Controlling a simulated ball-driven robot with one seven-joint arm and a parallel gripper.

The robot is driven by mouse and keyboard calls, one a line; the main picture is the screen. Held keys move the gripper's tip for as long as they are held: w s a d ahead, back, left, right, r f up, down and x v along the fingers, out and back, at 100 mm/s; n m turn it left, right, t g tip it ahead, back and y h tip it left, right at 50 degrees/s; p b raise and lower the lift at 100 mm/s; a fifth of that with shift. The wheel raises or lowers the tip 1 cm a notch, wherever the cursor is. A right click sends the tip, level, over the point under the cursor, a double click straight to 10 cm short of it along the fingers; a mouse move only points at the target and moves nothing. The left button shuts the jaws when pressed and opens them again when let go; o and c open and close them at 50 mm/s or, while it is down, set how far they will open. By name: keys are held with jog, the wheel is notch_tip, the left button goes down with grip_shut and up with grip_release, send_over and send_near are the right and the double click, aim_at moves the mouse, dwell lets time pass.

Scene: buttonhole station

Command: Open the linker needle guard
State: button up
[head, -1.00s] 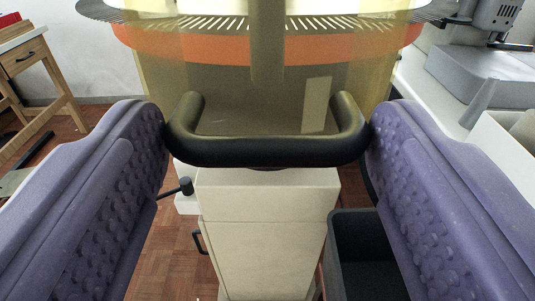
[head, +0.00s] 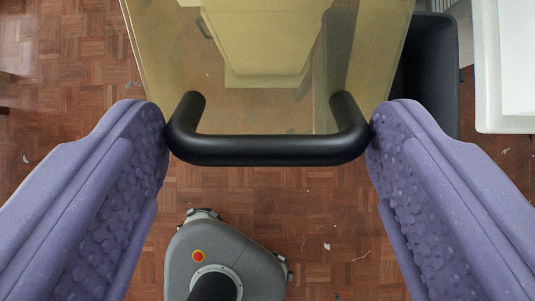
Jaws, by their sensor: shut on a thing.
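The linker needle guard (head: 262,105) is a clear yellowish panel at the top middle of the head view. Its black U-shaped handle (head: 268,150) runs across the picture between my fingers. My gripper (head: 268,135) has two purple padded fingers, one at each end of the handle, and is shut on it across its length. The guard now lies over a view of the floor, with a pale cabinet (head: 262,45) showing through it. The needle ring is not in view.
A dark bin (head: 428,75) stands on the floor at the upper right. A white table or tray edge (head: 490,70) is at the far right. Parquet floor (head: 330,215) with small scraps lies below. My grey base shows at the bottom.

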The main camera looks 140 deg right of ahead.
notch_tip(320, 180, up, 5)
jog(key=g+h+p, duration=0.1)
jog(key=g+p, duration=0.1)
jog(key=p, duration=0.1)
jog(key=g+h+p, duration=0.1)
jog(key=p, duration=0.2)
jog(key=shift+w+a+f+g+h, duration=0.2)
jog(key=shift+g+h, duration=0.1)
jog(key=shift+g, duration=0.1)
jog(key=g+p, duration=0.1)
jog(key=r+h+p, duration=0.1)
jog(key=shift+w+a+r+g+p, duration=0.1)
jog(key=shift+w+r+g+p, duration=0.1)
jog(key=shift+r+g+p, duration=0.15)
jog(key=shift+w+a+r+g+h+p, duration=0.25)
jog(key=shift+r+g+h+p, duration=0.3)
jog(key=shift+g+p, duration=0.4)
jog(key=shift+w+f, duration=0.1)
jog(key=o, duration=1.5)
